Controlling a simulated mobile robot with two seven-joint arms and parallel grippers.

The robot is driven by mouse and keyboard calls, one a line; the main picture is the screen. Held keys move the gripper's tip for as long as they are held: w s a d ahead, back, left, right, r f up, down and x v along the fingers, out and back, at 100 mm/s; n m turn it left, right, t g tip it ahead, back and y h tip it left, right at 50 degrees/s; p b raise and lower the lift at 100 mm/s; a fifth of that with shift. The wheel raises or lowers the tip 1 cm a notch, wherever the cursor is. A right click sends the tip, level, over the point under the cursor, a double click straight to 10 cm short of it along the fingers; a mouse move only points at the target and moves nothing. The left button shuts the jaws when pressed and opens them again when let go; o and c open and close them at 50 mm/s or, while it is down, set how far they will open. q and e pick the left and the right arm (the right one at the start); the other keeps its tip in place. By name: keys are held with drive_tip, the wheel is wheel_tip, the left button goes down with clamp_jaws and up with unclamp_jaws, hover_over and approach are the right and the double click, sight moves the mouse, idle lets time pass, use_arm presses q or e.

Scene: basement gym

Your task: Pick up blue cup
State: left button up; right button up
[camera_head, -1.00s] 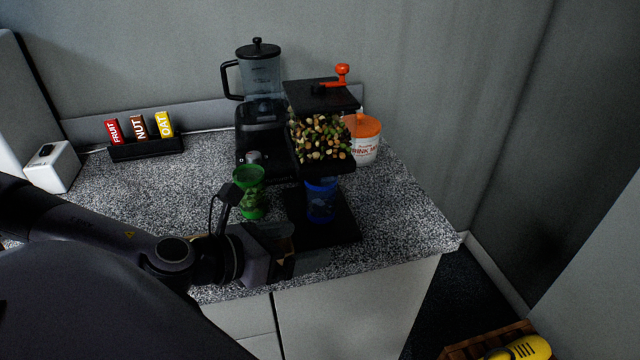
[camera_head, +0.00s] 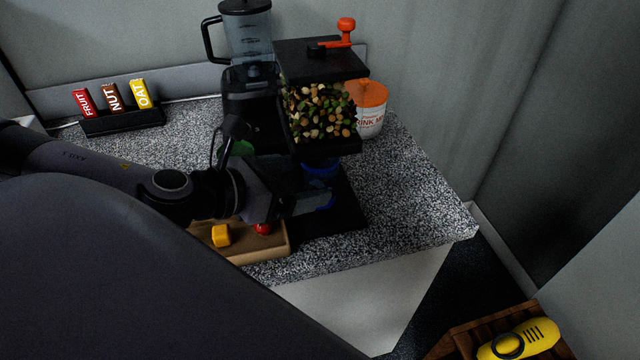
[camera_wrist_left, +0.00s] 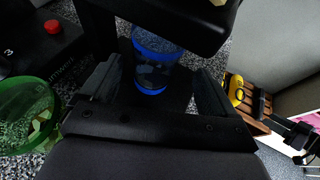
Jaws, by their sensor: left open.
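The blue cup (camera_head: 322,172) stands on the black base of the nut dispenser (camera_head: 322,95), under its hopper. My left gripper (camera_head: 312,196) is at the cup in the head view and partly covers it. In the left wrist view the blue cup (camera_wrist_left: 154,62) is upright between the two spread fingers of my left gripper (camera_wrist_left: 152,92). The fingers are open, with a gap visible at the right side.
A green cup (camera_wrist_left: 25,112) stands left of the gripper. A board (camera_head: 270,246) with yellow and red pieces lies at the counter's front. A blender (camera_head: 248,45), orange-lidded tub (camera_head: 371,108) and bar rack (camera_head: 122,120) stand behind. Counter right of the dispenser is clear.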

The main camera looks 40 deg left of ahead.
sight(306, 176)
use_arm(q)
drive_tip(key=shift+w+d+f+b, duration=0.1)
drive_tip(key=shift+w+f+b, duration=0.55)
drive_tip(key=shift+b, duration=0.85)
drive_tip(key=shift+w+r, duration=0.3)
drive_tip(key=shift+w, duration=0.1)
drive_tip(key=shift+w+d+f, duration=0.1)
drive_tip(key=shift+w, duration=0.3)
drive_tip(key=shift+w+d+f+p, duration=0.15)
drive_tip(key=shift+w+f+p, duration=0.15)
drive_tip(key=shift+w, duration=0.3)
drive_tip(key=shift+w+d+f, duration=0.2)
drive_tip(key=shift+w, duration=0.25)
drive_tip(key=c, duration=1.2)
drive_tip(key=shift+o, duration=0.2)
drive_tip(key=shift+r, duration=0.1)
